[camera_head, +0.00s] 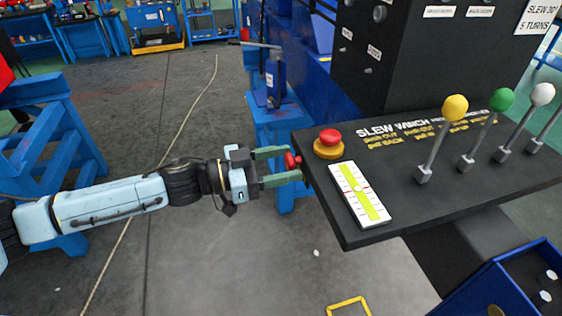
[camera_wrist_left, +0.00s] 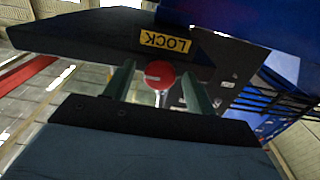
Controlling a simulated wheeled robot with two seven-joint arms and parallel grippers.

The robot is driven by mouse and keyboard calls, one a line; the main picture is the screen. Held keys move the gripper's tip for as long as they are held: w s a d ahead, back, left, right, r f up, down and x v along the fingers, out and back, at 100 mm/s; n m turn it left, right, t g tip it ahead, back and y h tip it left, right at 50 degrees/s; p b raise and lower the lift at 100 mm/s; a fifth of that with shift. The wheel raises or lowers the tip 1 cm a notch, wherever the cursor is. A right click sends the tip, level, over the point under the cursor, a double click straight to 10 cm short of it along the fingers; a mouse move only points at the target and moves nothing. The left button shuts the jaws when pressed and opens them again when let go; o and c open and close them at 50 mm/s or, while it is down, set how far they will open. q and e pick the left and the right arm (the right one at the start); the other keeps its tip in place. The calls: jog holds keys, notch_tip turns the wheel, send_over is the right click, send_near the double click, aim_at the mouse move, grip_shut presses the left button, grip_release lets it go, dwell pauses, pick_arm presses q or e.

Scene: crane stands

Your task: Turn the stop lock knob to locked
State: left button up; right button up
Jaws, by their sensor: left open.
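The stop lock knob is a small red knob (camera_head: 291,161) on the left side of the black control panel (camera_head: 420,205). In the left wrist view the red knob (camera_wrist_left: 160,74) sits below a yellow label reading LOCK (camera_wrist_left: 165,41), which appears upside down. My left gripper (camera_head: 285,166) has its two green fingers apart, one on each side of the knob. In the wrist view its fingertips (camera_wrist_left: 158,80) flank the knob, with visible gaps on both sides. I cannot tell which position the knob is turned to. My right gripper is not in view.
A red mushroom button (camera_head: 329,137) on a yellow base and a white level gauge (camera_head: 360,193) are on the panel top. Several levers with yellow, green and white balls stand to the right (camera_head: 455,108). A blue stand (camera_head: 272,110) is behind the gripper. The floor in front is mostly clear.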

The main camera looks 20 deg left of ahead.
pick_arm(q)
jog(key=c, duration=1)
jog(key=m+p, duration=0.1)
jog(key=m, duration=0.1)
jog(key=shift+m, duration=0.4)
jog(key=m, duration=0.3)
jog(key=shift+m+p, duration=0.3)
jog(key=shift+p, duration=0.1)
jog(key=m, duration=0.5)
jog(key=shift+m, duration=0.3)
jog(key=m+b, duration=0.1)
jog(key=m, duration=0.4)
jog(key=shift+m, duration=0.3)
